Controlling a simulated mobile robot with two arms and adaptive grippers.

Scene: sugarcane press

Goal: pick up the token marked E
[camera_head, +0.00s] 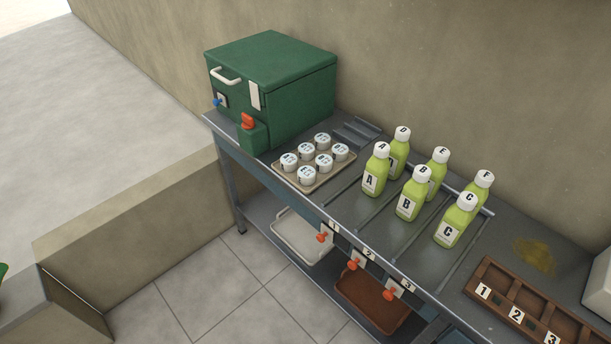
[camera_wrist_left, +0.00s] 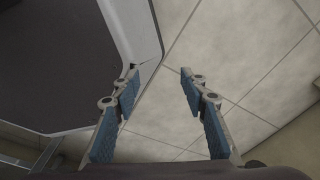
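No token that I can read as E shows. A green bottle marked E (camera_head: 437,165) stands in the back row of bottles, partly hidden by bottle B (camera_head: 410,200). My left gripper (camera_wrist_left: 158,72) shows only in the left wrist view; it is open and empty, with tiled floor beyond its fingers. My right gripper is not in view.
A green press box (camera_head: 290,85) stands at the table's far left end. Bottles A (camera_head: 375,175) and C (camera_head: 452,228) stand in front. A brown numbered rack (camera_head: 500,295) lies at right. Below are a white tray (camera_head: 290,243), a brown tray (camera_head: 365,305) and red-orange taps (camera_head: 354,263).

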